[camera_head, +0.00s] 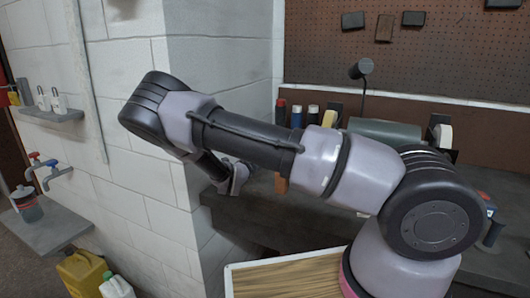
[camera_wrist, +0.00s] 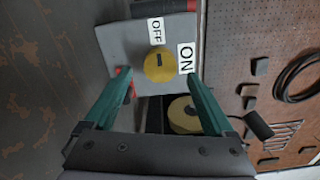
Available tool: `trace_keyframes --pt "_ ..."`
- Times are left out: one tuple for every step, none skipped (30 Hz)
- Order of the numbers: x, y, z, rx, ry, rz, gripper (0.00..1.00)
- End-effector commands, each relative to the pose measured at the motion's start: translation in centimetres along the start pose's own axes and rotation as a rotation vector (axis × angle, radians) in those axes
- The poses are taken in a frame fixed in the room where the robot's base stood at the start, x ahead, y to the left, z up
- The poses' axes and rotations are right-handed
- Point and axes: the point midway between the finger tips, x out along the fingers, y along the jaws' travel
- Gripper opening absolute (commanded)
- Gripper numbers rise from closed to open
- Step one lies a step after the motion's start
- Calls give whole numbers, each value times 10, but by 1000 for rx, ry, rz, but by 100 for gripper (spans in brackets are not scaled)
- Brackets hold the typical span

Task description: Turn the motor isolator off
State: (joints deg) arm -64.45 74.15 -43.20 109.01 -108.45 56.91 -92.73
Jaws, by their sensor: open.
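The motor isolator is a grey panel (camera_wrist: 125,45) in the wrist view, with a round yellow knob (camera_wrist: 159,67) on it. A small dark mark runs roughly up and down on the knob. A white OFF label (camera_wrist: 156,31) is above the knob and a white ON label (camera_wrist: 186,58) is to its right; I cannot tell for sure which one the mark points at. My gripper (camera_wrist: 161,77) is open, its two green fingers left and right of the knob in the picture, with nothing visibly held. In the head view my gripper (camera_head: 238,178) is partly hidden by my arm.
Another yellow round thing (camera_wrist: 183,115) shows between the fingers, nearer the gripper's base. A pegboard (camera_wrist: 225,45) with dark items is on the right. In the head view, bottles (camera_head: 296,116) and a dark lamp (camera_head: 361,68) stand at the bench's back, beside a white block wall (camera_head: 215,65).

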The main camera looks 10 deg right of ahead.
Motion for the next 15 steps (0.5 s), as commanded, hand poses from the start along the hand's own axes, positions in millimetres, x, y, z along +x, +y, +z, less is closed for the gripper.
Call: trace_keyframes --pt "-13 0 1 -1 -4 2 88" --pt "-19 0 1 0 -3 2 88" --pt "-27 0 1 0 -3 1 88" --pt "-33 0 1 -1 -4 1 88" --pt "-38 0 1 -1 -3 1 88" --pt "-45 0 1 0 -2 1 88" --pt "-50 0 1 0 -3 2 88" --pt "-53 0 1 0 -3 2 88" --pt "-58 0 0 0 -2 2 88" --pt "-61 0 0 0 -1 1 88" --pt "-64 0 0 0 -1 1 88" --pt "-66 0 0 -1 -1 0 88" --pt "-67 0 0 -1 -1 0 88" --pt "-68 0 0 -1 0 0 88" --pt "-69 0 0 -1 0 0 88"
